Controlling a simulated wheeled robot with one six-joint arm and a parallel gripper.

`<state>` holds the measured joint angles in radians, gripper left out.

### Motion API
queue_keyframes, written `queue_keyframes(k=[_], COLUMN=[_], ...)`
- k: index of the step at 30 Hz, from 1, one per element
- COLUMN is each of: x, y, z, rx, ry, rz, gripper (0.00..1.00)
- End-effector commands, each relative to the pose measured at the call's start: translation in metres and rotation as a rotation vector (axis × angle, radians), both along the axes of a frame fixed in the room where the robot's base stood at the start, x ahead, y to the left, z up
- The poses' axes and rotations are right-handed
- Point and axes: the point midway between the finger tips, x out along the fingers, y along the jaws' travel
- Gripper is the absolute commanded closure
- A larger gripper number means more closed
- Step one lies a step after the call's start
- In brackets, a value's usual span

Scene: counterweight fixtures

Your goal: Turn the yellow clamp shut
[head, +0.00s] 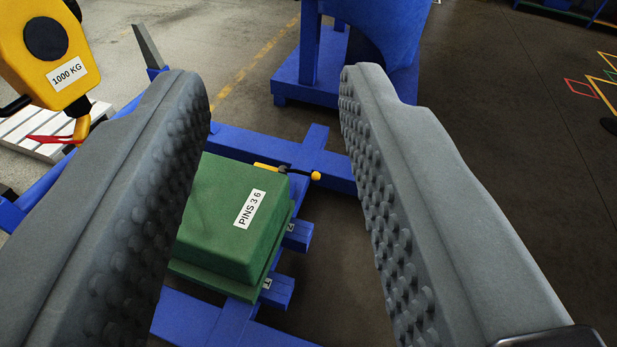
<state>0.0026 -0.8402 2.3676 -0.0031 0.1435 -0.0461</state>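My gripper (272,95) is open, its two grey studded fingers wide apart with nothing between the tips. Between and beyond the fingers, a small yellow clamp (267,167) shows on the blue frame by the far edge of a green block. A dark lever with a yellow end (315,176) reaches from it to the right. My gripper is apart from the clamp. The green block (225,215) bears a label reading "PINS 3 6"; my left finger hides part of it. I cannot tell how far the clamp is turned.
A yellow hoist body (45,45) marked "1000 KG" hangs at upper left, with a hook below. A white slatted pallet (30,130) lies behind it. Blue frame beams (255,145) surround the block. A blue stand (300,75) is at the back. Dark floor at right is mostly clear.

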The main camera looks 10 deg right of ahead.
Motion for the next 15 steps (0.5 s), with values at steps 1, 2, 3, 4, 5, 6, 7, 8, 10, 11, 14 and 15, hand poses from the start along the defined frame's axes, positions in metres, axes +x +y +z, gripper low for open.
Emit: queue_keyframes(k=[1, 2, 3, 4, 5, 6, 7, 8, 10, 11, 14, 15], x=[0.012, 0.019, 0.028, 0.035, 0.042, 0.051, 0.058, 0.065, 0.081, 0.088, 0.111, 0.120], y=[0.000, -0.001, -0.001, -0.002, -0.002, -0.002, -0.003, -0.003, -0.004, -0.004, -0.006, -0.006], z=[0.000, -0.001, -0.002, -0.002, -0.003, -0.004, -0.004, -0.005, -0.008, -0.009, -0.014, -0.017], rx=[-0.016, -0.028, -0.044, -0.056, -0.069, -0.083, -0.096, -0.107, -0.136, -0.147, -0.185, -0.201], ry=[0.021, 0.034, 0.051, 0.063, 0.076, 0.092, 0.105, 0.117, 0.147, 0.159, 0.201, 0.217], rz=[0.001, 0.001, 0.002, 0.003, 0.004, 0.007, 0.008, 0.010, 0.014, 0.016, 0.025, 0.029], gripper=[0.64, 0.64, 0.64, 0.64, 0.64, 0.64, 0.64, 0.64, 0.64, 0.64, 0.64, 0.64])
